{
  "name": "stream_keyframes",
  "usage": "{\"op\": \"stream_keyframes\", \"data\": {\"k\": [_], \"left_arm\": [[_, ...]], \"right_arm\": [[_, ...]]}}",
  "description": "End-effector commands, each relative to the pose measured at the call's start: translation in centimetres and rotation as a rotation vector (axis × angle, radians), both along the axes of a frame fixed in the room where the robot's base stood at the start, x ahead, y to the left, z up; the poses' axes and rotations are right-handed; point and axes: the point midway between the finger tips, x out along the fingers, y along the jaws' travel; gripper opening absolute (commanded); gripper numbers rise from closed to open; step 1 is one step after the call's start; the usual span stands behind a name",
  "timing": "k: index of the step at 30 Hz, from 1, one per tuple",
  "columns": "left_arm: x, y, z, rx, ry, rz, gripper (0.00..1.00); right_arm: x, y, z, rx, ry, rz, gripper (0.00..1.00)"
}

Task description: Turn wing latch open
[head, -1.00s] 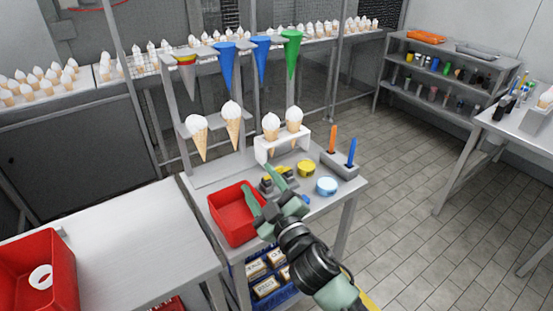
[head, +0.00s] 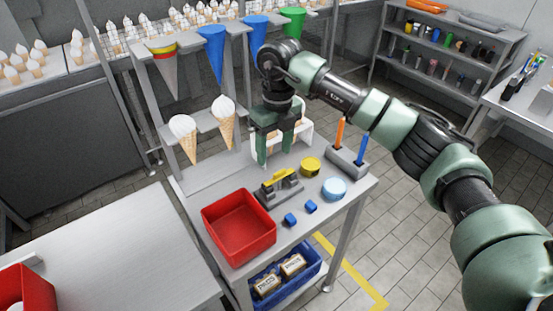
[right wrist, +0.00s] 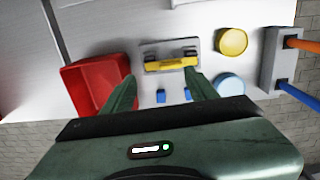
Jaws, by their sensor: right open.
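The wing latch has a yellow wing (head: 278,176) on a grey base (head: 288,190), on the small grey table. The right wrist view shows the yellow wing (right wrist: 171,65) lying crosswise on its base. My right gripper (head: 275,156) points down, open and empty, above the table and behind the latch in the head view. In the right wrist view its two fingers (right wrist: 160,80) are spread, with the wing ahead of and between the tips. I see no contact with the latch. My left gripper is in neither view.
A red bin (head: 240,228) stands left of the latch. Two blue cubes (head: 290,220), a yellow disc (head: 311,166) and a light blue disc (head: 334,188) lie near it. A grey holder with orange and blue rods (head: 347,162) and a cone rack (head: 200,130) stand close by.

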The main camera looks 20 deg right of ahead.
Motion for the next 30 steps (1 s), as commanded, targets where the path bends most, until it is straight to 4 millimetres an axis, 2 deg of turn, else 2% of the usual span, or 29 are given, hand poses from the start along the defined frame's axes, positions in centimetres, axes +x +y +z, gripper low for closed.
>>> {"op": "stream_keyframes", "data": {"k": [1, 4, 12, 18, 28, 29, 30], "left_arm": [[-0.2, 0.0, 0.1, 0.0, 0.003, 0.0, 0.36], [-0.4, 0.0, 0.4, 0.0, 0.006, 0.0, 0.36], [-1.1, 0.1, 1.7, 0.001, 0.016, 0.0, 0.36], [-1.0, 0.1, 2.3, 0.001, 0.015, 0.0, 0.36], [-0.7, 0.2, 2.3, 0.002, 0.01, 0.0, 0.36], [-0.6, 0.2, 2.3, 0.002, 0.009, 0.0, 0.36], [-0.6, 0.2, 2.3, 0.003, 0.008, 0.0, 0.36]], "right_arm": [[0.1, -1.0, 0.4, -0.035, 0.001, -0.014, 0.58], [0.1, -1.7, -0.1, -0.062, 0.007, -0.024, 0.58], [0.0, -1.6, -4.3, -0.059, 0.009, -0.022, 0.58], [0.0, -1.5, -6.6, -0.057, 0.007, -0.021, 0.58], [0.1, -1.5, -7.1, -0.056, 0.005, -0.019, 0.58], [0.1, -1.5, -7.1, -0.056, 0.005, -0.019, 0.53], [0.1, -1.5, -7.1, -0.056, 0.005, -0.019, 0.41]]}}
